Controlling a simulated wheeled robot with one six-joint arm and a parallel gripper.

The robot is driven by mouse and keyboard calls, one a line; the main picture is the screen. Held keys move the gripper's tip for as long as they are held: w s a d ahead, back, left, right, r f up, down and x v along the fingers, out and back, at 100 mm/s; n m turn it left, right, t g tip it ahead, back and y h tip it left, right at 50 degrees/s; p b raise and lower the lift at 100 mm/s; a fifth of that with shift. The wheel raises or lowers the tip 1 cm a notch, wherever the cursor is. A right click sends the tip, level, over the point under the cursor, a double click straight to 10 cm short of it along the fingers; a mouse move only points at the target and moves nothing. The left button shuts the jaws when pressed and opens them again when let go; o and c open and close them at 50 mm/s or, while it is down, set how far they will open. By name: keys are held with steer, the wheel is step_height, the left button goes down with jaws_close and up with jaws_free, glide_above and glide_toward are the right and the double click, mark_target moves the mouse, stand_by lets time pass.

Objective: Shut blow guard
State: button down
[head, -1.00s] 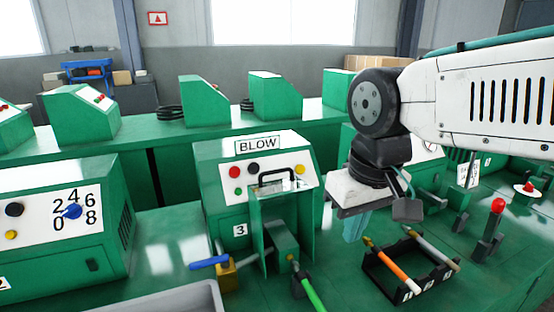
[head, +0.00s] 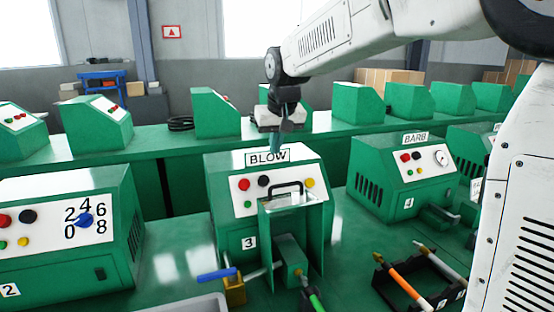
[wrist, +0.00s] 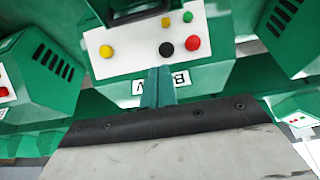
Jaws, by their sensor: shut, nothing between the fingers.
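The blow machine (head: 225,190) is a green box labelled BLOW, numbered 3, in the middle of the head view. Its guard (head: 314,235) is a green frame with side plates on the machine's front. The guard's black handle (head: 286,187) stands high, in front of the button panel. Below it the front looks open, and a green block (head: 291,258) shows between the plates. My gripper (head: 275,152) is shut and empty, pointing down above or behind the BLOW sign, apart from the handle. In the wrist view the fingers (wrist: 158,72) are beside the sign, with the handle (wrist: 140,12) at the top edge.
A blue-handled brass valve (head: 234,285) and a green-handled tool (head: 312,298) are at the machine's foot. A black rack (head: 385,280) with tools stands right. A numbered dial machine (head: 70,225) is left and the BARB machine (head: 400,180) right. More machines line the back bench.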

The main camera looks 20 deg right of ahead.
glide_above(277, 196)
steer(key=w, duration=0.4)
step_height(277, 196, down, 8)
steer(key=shift+s+f, duration=0.2)
steer(key=shift+s, duration=1.85)
